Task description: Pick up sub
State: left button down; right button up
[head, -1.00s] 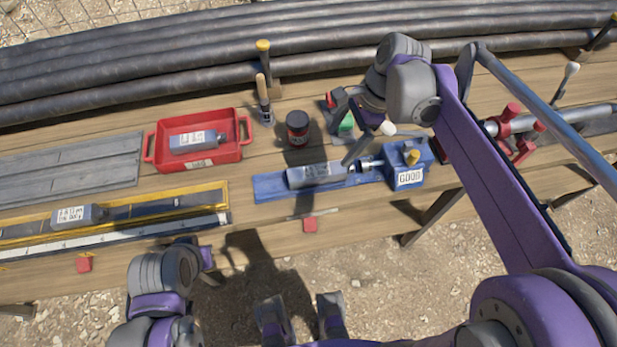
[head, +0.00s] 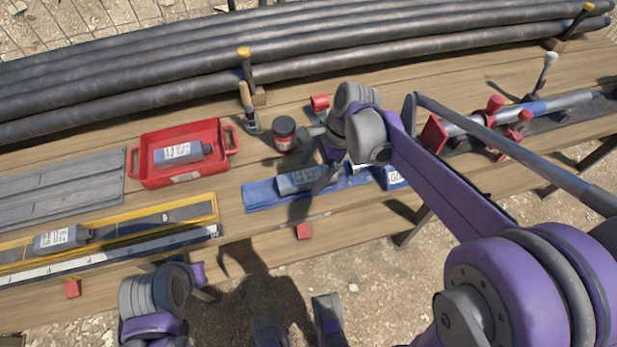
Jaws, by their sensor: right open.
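One grey sub (head: 298,181) with a pale label lies on the blue tray (head: 262,197) at the middle of the bench. Another grey labelled piece (head: 180,153) lies in the red tray (head: 143,183), and a third (head: 62,238) lies in the yellow-edged tray (head: 205,207) on the left. My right gripper (head: 317,163) is open over the blue tray, with one dark finger reaching down in front of the sub's right end. I cannot tell whether it touches. My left gripper (head: 203,284) is low at the bench's front edge; its jaws are unclear.
A dark jar with a red band (head: 284,133) stands behind the blue tray. A clamp (head: 249,108) stands left of the jar. Long dark pipes (head: 200,85) line the back. A red block (head: 303,231) sits at the front edge. A pipe with red clamps (head: 500,118) lies at right.

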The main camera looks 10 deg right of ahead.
jog(key=shift+a+f, duration=0.15)
jog(key=shift+f, duration=0.2)
grip_shut()
